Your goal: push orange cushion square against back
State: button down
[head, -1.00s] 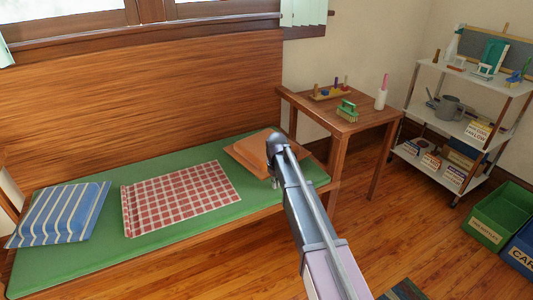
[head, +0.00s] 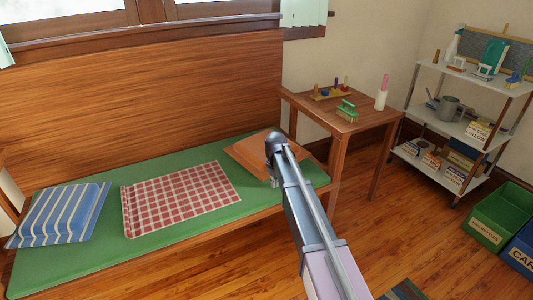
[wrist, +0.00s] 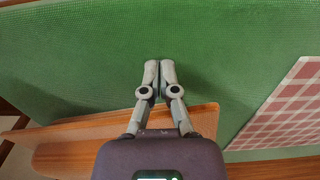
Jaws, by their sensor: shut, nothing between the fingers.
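The orange cushion (head: 248,153) lies on the right end of the green bench pad (head: 112,245), near the wooden backrest (head: 150,100). It sits turned at an angle to the backrest, and my arm hides its right part in the head view. My gripper (wrist: 159,64) is shut and empty, its fingertips together over the green pad in the wrist view. The cushion also shows there (wrist: 75,150), behind the fingers and partly under the gripper body. In the head view my gripper is at the cushion's front side. I cannot tell whether it touches the cushion.
A red checked cushion (head: 180,198) and a blue striped cushion (head: 60,213) lie further left on the pad. A wooden side table (head: 365,122) with a green brush (head: 346,110) stands just right of the bench. Shelves (head: 470,130) and bins stand further right.

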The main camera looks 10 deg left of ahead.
jog(key=shift+w+a, duration=1.5)
jog(key=shift+w, duration=0.75)
jog(key=shift+w+a, duration=1.55)
jog(key=shift+w, duration=0.7)
jog(key=shift+w+a, duration=1.5)
jog(key=shift+w, duration=0.75)
jog(key=shift+s+d, duration=0.1)
jog(key=shift+s, duration=0.05)
jog(key=shift+s+d, duration=0.8)
jog(key=shift+s, duration=0.35)
jog(key=shift+r, duration=0.1)
notch_tip(320, 180, up, 12)
jog(key=p, duration=1.2)
